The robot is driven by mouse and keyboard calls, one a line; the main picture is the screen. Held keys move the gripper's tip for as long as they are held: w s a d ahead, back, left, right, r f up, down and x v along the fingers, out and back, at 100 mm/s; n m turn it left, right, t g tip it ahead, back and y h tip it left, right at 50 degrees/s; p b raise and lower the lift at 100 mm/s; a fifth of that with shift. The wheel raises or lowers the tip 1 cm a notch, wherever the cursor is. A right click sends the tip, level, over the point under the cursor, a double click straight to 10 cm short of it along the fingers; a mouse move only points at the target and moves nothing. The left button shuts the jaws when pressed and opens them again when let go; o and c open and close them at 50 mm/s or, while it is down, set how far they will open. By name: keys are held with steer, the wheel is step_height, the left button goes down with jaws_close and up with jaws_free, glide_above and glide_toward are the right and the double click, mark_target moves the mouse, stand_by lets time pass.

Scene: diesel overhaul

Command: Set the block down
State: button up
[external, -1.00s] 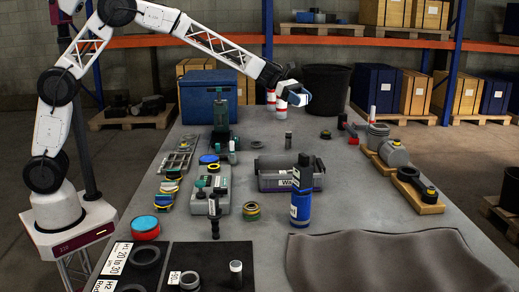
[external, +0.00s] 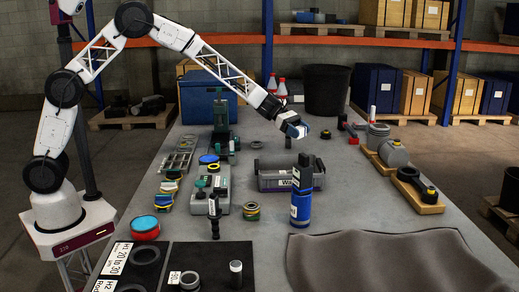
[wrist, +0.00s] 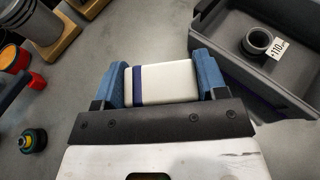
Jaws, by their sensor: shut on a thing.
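My gripper (wrist: 161,76) is shut on a white block (wrist: 172,83) with a dark blue stripe. Its blue fingers press the block from both sides in the wrist view. In the external view my gripper (external: 297,129) points down over the table, just behind the grey open bin (external: 268,181). The block is mostly hidden there by the fingers, and the gap between it and the table is hard to tell. The bin also shows at the right of the wrist view (wrist: 225,68), beside the block and apart from it.
The bin holds a black ring (wrist: 258,42) with a tag. A blue bottle (external: 301,205) stands in front of the bin.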

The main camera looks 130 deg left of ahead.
steer(key=shift+f, duration=3.1)
steer(key=shift+f, duration=1.85)
steer(key=shift+f, duration=0.15)
steer(key=o, duration=1)
steer(key=shift+c, duration=0.2)
steer(key=shift+s+r, duration=0.2)
steer(key=v, duration=1.1)
steer(key=shift+s+r, duration=0.15)
steer(key=shift+s, duration=0.15)
